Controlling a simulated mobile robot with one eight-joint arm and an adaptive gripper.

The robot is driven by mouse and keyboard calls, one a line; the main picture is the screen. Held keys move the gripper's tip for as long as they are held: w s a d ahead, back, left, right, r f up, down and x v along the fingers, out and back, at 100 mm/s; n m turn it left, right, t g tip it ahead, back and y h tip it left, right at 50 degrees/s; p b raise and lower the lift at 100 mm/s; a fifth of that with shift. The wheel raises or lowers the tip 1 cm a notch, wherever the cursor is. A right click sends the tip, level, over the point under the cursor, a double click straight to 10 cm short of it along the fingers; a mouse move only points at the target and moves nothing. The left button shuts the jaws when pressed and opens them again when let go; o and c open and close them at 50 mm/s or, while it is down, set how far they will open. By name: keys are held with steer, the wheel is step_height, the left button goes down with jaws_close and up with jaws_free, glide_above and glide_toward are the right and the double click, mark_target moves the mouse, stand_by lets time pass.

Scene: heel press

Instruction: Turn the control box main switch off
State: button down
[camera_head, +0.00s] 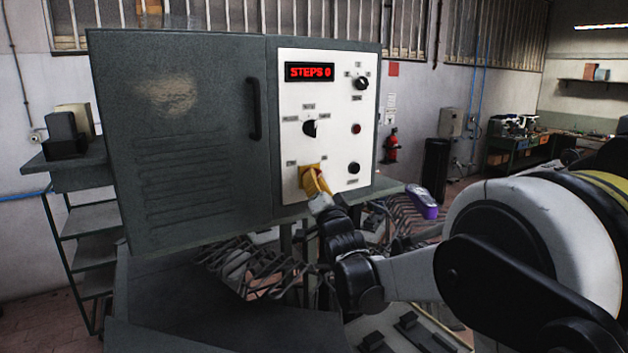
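The grey control box (190,130) has a white panel (335,110) on its right half. The main switch (312,180), a yellow rotary handle on a yellow plate, sits at the panel's lower left. The handle looks tilted, its lower end toward the right; the small labels around it are too small to read. My gripper (321,201) is at the lower end of the handle, touching or very close to it. The fingers are small and partly hidden, so I cannot tell whether they are open or closed on the handle.
The red display (310,72) reads "STEPS 0". Black knobs (310,128) and a red button (356,129) are on the panel. A purple and white object (423,203) lies right of the box. Machine parts and metal racks crowd the area below.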

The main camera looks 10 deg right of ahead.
steer(key=shift+b, duration=0.3)
steer(key=n+y+b, duration=0.1)
steer(key=n+b, duration=0.1)
steer(key=n+y+b, duration=0.1)
steer(key=n, duration=0.2)
steer(key=shift+f+t+b, duration=0.2)
steer(key=shift+t+b, duration=0.1)
steer(key=shift+b, duration=0.05)
steer(key=n+y+b, duration=0.2)
steer(key=n, duration=0.2)
steer(key=n+y+b, duration=0.1)
steer(key=n+y, duration=0.1)
steer(key=n, duration=0.3)
steer(key=shift+r+g+y+b, duration=0.1)
steer(key=shift+g+y+b, duration=0.3)
steer(key=n+y, duration=0.1)
steer(key=n, duration=0.2)
steer(key=n+g+y+b, duration=0.1)
steer(key=n, duration=0.1)
steer(key=shift+r+n+g+y, duration=0.1)
steer(key=shift+n+g+y, duration=0.2)
steer(key=shift+n+y, duration=0.1)
steer(key=shift+n+g+y, duration=0.35)
steer(key=shift+n+g, duration=0.1)
steer(key=shift+n, duration=0.9)
steer(key=shift+n+g+y, duration=0.35)
steer(key=shift+n+g, duration=0.1)
steer(key=shift+n, duration=0.9)
steer(key=c, duration=1.5)
jaws_free()
